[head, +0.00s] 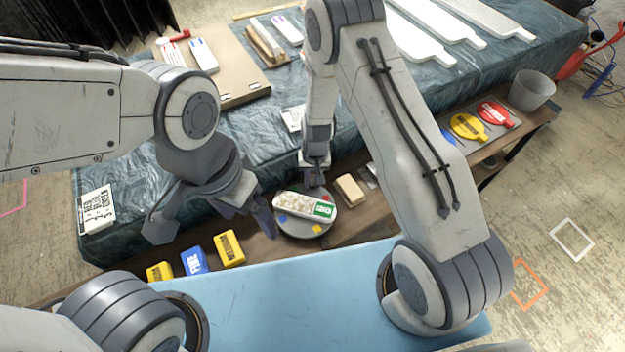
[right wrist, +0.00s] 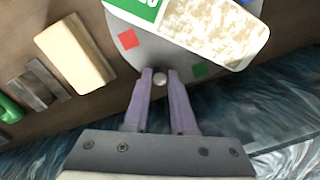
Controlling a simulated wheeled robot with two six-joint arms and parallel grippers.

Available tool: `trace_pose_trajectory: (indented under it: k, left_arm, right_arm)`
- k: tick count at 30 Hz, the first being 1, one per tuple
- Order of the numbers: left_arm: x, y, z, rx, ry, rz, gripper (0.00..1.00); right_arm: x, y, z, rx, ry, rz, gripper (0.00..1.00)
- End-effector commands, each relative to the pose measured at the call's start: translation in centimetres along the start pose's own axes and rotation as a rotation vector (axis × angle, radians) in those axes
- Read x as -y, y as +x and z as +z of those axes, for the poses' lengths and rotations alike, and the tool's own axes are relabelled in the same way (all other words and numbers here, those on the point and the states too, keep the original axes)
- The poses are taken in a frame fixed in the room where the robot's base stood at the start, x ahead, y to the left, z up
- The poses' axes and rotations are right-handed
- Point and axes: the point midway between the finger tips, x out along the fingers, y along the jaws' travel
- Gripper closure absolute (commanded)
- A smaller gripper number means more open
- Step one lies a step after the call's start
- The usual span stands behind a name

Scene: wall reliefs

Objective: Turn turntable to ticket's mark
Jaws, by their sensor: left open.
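The turntable (head: 302,235) is a round grey disc with small coloured marks near its rim. A white textured piece with a green label (head: 303,206) lies across it. My right gripper (head: 314,184) is at the far rim. In the right wrist view its fingers (right wrist: 160,76) are on both sides of a small pale knob (right wrist: 160,80), apparently touching it. Red (right wrist: 128,39) and green (right wrist: 200,69) marks flank the knob. My left gripper (head: 252,222) is open and empty, left of the turntable. A white printed card (head: 97,209) lies at the left; its text is not clearly readable.
Yellow (head: 229,249) and blue (head: 194,261) blocks stand on the wooden shelf at left. A cream block (head: 350,190) lies right of the turntable. Yellow (head: 467,127) and red (head: 497,112) paddles and a grey bucket (head: 531,90) are further right. Another small card (head: 293,118) lies behind.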

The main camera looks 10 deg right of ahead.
Motion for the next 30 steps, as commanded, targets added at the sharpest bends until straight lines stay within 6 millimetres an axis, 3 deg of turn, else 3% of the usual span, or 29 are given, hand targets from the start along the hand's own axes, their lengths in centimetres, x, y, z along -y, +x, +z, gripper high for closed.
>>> trace_pose_trajectory:
  k: [1, 2, 3, 14, 30]
  left_arm:
    - [0.0, 0.0, 0.0, 0.000, 0.000, 0.000, 0.13]
    - [0.0, 0.0, 0.0, 0.000, 0.000, 0.000, 0.13]
    - [0.0, 0.0, 0.0, 0.000, 0.000, 0.000, 0.13]
    - [0.0, -0.1, 0.0, 0.000, 0.000, 0.000, 0.13]
    - [0.0, 0.0, 0.0, 0.000, 0.000, 0.000, 0.13]
  right_arm:
    - [0.1, -0.1, -0.1, -0.002, 0.000, -0.001, 0.61]
    - [0.1, -0.1, -0.1, -0.002, 0.000, -0.001, 0.49]
    - [0.1, -0.1, -0.1, -0.002, 0.000, -0.001, 0.46]
    - [0.0, -0.5, -0.1, -0.002, -0.001, -0.001, 0.46]
    - [0.0, -9.5, -0.1, -0.004, 0.000, -0.002, 0.46]
